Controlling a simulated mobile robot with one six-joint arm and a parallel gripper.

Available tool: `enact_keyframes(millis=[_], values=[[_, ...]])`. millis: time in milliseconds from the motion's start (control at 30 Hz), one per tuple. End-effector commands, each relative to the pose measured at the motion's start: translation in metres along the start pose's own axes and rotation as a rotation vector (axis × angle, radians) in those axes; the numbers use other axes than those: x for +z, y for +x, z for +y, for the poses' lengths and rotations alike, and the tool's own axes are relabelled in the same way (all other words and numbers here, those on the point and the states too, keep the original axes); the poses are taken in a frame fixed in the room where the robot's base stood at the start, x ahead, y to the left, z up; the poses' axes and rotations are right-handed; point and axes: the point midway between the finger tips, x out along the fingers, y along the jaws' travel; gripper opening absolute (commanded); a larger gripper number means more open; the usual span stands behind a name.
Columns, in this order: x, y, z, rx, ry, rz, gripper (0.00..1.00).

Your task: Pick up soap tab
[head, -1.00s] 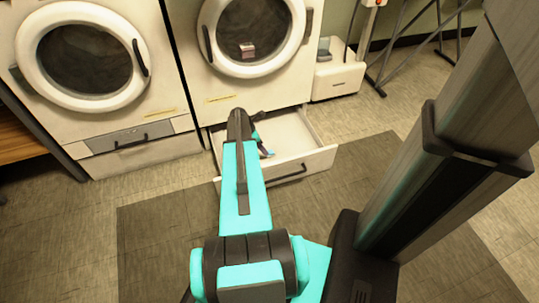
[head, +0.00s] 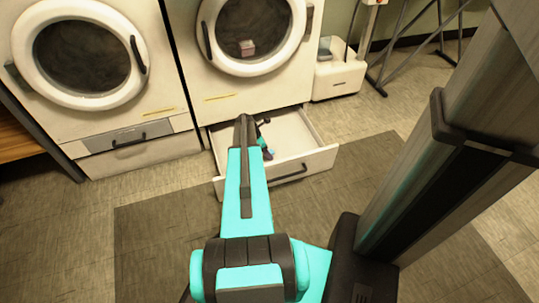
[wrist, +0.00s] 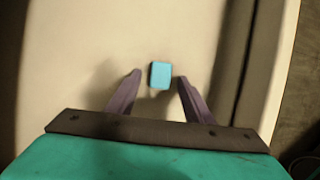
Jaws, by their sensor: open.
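The soap tab (wrist: 160,74) is a small light-blue block lying on the pale floor of the open drawer (wrist: 70,60). In the wrist view my gripper (wrist: 155,76) is open, with one dark finger to the left and one to the right of the tab. The tab sits at about the fingertips, with a gap on each side. In the head view the drawer (head: 313,160) is pulled out below the right machine, and a small blue spot, likely the tab (head: 270,151), shows beside my gripper (head: 265,146). My arm hides part of the drawer.
The drawer's front panel (head: 317,168) and side walls stand around my gripper. A left washing machine (head: 165,75) has its lower drawer shut. A white bin-like unit (head: 338,78) stands right of the machines. Dark floor mat (head: 160,235) lies in front.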

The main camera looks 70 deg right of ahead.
Motion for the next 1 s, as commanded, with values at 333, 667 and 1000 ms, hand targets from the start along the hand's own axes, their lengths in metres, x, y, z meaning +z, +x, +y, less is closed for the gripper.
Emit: enact_keyframes(millis=[333, 667, 1000], values=[[0.0001, -0.0005, -0.0001, 0.0, 0.0, 0.0, 0.47], [-0.0001, -0.0006, -0.0001, 0.0, 0.0, 0.0, 0.1], [0.0004, -0.0023, 0.0, 0.0, 0.0, 0.0, 0.03]])
